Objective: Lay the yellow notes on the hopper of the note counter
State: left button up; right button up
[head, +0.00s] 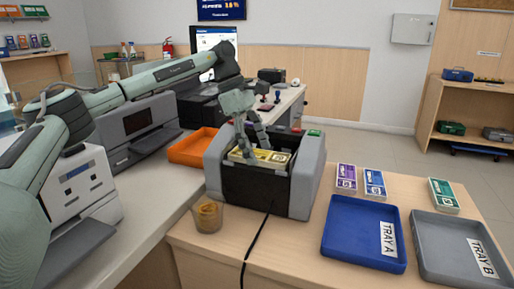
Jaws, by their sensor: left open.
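The yellow notes (278,158) lie flat in the hopper at the top of the grey and black note counter (308,175). The counter stands on the wooden desk near the middle of the head view. My left gripper (254,150) reaches down over the notes from above, with its fingers apart. Its fingertips are at the notes, and I cannot tell whether they touch them. The fingers hide part of the notes and of the hopper. My right gripper is not in view.
A blue tray A (345,240) and a grey tray B (432,250) lie to the right. Purple (346,178), blue (374,183) and green (443,195) note stacks lie behind them. A small cup (208,217) and a black cable stand near the counter's front. An orange tray (190,150) is left.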

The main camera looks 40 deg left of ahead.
pick_arm(q)
jog(key=shift+r, duration=0.1)
jog(key=shift+a+r, duration=0.1)
jog(key=shift+r, duration=0.15)
jog(key=v, duration=1.1)
jog(key=shift+r, duration=0.2)
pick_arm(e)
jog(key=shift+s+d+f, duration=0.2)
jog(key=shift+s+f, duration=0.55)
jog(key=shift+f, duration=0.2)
pick_arm(q)
jog(key=shift+a, duration=0.15)
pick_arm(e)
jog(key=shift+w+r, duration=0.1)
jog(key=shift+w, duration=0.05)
